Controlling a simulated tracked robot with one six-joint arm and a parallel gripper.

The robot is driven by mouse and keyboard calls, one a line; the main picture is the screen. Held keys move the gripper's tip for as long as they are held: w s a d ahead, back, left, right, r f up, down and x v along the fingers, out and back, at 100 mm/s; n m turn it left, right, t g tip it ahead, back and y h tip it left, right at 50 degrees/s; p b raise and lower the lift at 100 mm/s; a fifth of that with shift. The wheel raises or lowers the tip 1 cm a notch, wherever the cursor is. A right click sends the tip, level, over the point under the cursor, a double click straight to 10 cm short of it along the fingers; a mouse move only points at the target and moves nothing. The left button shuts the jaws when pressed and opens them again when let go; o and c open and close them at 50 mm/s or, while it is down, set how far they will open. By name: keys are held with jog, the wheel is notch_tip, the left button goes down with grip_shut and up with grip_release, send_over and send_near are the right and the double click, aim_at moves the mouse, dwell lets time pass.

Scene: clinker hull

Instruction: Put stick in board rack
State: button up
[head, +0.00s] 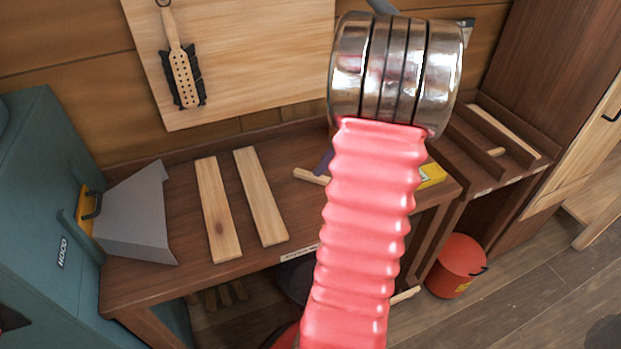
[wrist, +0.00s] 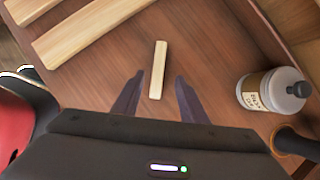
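A short pale wooden stick (wrist: 158,68) lies on the brown bench. In the head view the stick (head: 308,176) shows its left end, the rest hidden behind my arm. My gripper (wrist: 160,80) is open and empty, its two dark purple fingers pointing at the bench. In the wrist view the stick's near part appears between the fingertips, touching neither; the height gap is hard to tell. In the head view my arm hides most of the gripper. What looks like the board rack (head: 517,171), with dividers and a pale piece in it, stands right of the bench.
Two long pale planks (head: 219,210) (head: 260,197) lie on the bench (head: 183,205) left of the stick. A labelled bottle (wrist: 272,92) stands right of my gripper. A grey hood (head: 140,215) is at the bench's left end. A red bucket (head: 457,266) stands on the floor.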

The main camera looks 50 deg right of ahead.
aim_at(312, 177)
jog(key=shift+w+f, duration=0.1)
jog(key=shift+f, duration=0.15)
jog(key=shift+a+x, duration=0.2)
jog(key=shift+x, duration=2.3)
jog(key=shift+c, duration=0.5)
grip_shut()
